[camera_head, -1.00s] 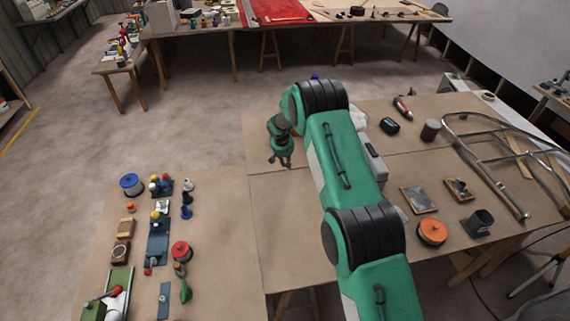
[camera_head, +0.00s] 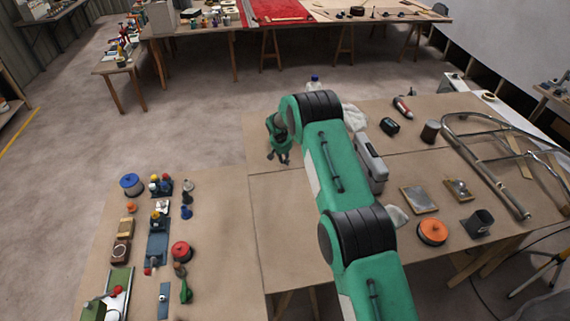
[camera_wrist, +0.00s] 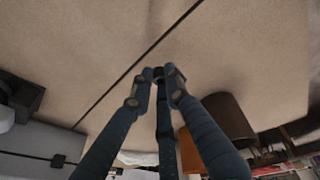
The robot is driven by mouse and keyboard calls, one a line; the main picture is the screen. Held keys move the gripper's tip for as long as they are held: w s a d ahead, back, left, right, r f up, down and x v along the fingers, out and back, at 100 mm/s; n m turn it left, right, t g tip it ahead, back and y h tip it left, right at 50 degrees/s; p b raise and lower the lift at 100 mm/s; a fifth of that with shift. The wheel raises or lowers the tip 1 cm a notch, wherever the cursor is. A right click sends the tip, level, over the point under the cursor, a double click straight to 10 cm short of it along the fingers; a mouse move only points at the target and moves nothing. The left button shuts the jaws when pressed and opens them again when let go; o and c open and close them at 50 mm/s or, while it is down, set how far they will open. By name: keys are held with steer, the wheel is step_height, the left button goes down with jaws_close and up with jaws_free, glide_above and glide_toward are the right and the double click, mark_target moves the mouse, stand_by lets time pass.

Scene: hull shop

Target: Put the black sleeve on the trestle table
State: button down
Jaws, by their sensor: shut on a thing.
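My gripper (camera_head: 278,158) hangs above the brown-topped table (camera_head: 285,215), near the seam in its boards. In the wrist view my gripper's fingers (camera_wrist: 158,76) close together on a small dark thing (camera_wrist: 158,72). This appears to be the black sleeve, mostly hidden between the fingertips. The wrist view shows bare table top beyond the fingers. I cannot tell from the head view how high the fingers are above it. Trestle legs show under the brown-topped table at right and under the far table (camera_head: 345,18).
To the right lie a grey case (camera_head: 371,165), an orange-topped reel (camera_head: 432,232), a dark cup (camera_head: 431,131) and a metal tube frame (camera_head: 490,180). Several knobs, reels and tools stand on the left part. Bare board is free between them.

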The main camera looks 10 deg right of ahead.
steer(key=shift+f, duration=1.25)
steer(key=shift+f, duration=0.1)
steer(key=c, duration=1.7)
jaws_free()
steer(key=shift+v, duration=6.05)
